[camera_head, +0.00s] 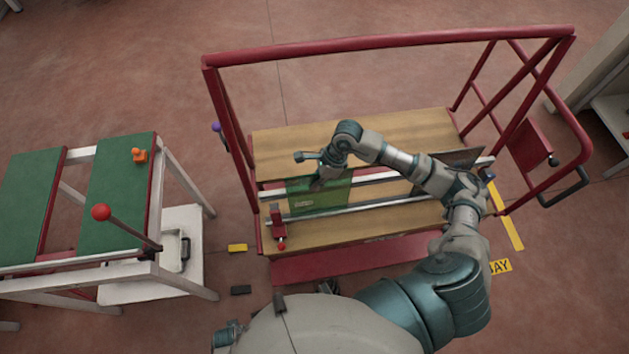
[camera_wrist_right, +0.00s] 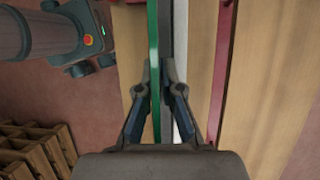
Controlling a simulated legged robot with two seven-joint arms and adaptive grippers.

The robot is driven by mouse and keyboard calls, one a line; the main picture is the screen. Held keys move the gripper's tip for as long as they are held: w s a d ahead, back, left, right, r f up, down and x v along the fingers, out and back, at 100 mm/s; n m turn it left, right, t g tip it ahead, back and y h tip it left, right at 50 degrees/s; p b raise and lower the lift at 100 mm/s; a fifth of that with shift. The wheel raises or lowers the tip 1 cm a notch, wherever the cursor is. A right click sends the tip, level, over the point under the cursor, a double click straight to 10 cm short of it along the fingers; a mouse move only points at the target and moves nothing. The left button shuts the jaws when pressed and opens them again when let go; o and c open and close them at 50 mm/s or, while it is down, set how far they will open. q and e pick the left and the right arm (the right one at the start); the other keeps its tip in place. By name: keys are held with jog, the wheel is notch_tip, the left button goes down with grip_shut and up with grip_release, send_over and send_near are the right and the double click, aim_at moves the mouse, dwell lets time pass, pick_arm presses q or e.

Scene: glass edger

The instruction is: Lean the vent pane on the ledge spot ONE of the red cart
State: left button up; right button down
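The green see-through pane (camera_head: 325,200), with a small pale label, stands on the ledge of the red cart (camera_head: 385,42), left of its middle. In the right wrist view the pane (camera_wrist_right: 154,35) shows edge-on as a green strip. My right gripper (camera_head: 318,182) is at the pane, and in the wrist view its fingers (camera_wrist_right: 157,85) lie on either side of the strip. The left finger is close against the green; a thin grey band shows towards the right finger. Whether they press on it is unclear. My left gripper is not in view. No spot number is readable.
A dark panel (camera_head: 458,158) stands on the cart's right part, partly behind my arm. A red clamp (camera_head: 277,222) sits at the cart's left front. A green-topped table (camera_head: 118,185) with a red ball lever (camera_head: 102,212) stands to the left. Red rails frame the cart's back.

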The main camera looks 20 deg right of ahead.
jog(key=shift+d, duration=0.2)
jog(key=shift+a+f, duration=0.15)
jog(key=shift+f, duration=0.05)
jog(key=shift+d+f+b, duration=0.3)
jog(key=shift+d+b, duration=0.1)
jog(key=shift+d, duration=0.05)
jog(key=c, duration=1.2)
grip_release()
jog(key=shift+c, duration=0.2)
jog(key=shift+a, duration=0.3)
jog(key=shift+r, duration=0.2)
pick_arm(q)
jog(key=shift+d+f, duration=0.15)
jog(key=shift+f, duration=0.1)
pick_arm(e)
jog(key=v, duration=1.1)
jog(key=shift+d+r, duration=0.15)
jog(key=shift+r, duration=0.15)
